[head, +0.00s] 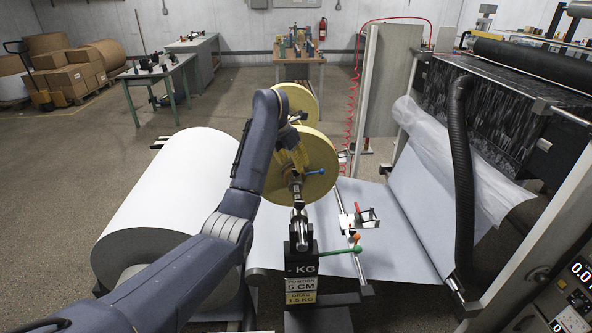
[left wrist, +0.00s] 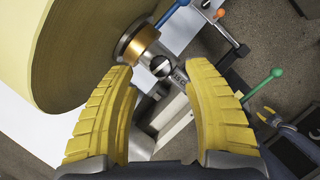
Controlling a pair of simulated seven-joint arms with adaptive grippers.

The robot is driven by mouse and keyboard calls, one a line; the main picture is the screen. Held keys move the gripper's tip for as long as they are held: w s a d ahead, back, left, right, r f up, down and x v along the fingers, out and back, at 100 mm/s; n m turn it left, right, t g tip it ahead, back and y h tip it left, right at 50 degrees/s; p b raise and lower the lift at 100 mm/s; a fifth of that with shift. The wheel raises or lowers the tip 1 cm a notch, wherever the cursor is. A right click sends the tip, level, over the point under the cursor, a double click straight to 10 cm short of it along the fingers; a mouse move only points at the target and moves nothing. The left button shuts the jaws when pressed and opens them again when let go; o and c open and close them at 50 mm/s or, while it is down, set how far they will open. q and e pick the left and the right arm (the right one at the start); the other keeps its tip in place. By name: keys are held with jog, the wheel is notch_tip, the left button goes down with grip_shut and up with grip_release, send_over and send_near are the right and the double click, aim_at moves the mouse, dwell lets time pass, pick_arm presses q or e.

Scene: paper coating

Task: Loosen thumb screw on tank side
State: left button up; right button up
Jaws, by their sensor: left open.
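My left gripper (head: 299,160) is beside the near yellow disc (head: 322,165), partly hidden by my arm. In the left wrist view its two ridged yellow fingers (left wrist: 158,76) are spread wide, with nothing gripped. Past their tips is a metal shaft end (left wrist: 160,66) with an orange-brown collar (left wrist: 138,42), on the disc's axis. A blue lever (head: 314,172) is next to it. I cannot pick out a tank or its thumb screw for certain. A small yellow two-fingered claw (left wrist: 267,116), apparently my right gripper, shows at the right of the wrist view.
A large white paper roll (head: 165,185) lies at left. The coating machine (head: 500,110) with a black hose (head: 461,170) fills the right.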

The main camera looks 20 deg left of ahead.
aim_at(296, 173)
pick_arm(q)
jog(key=shift+x, duration=2.15)
grip_shut()
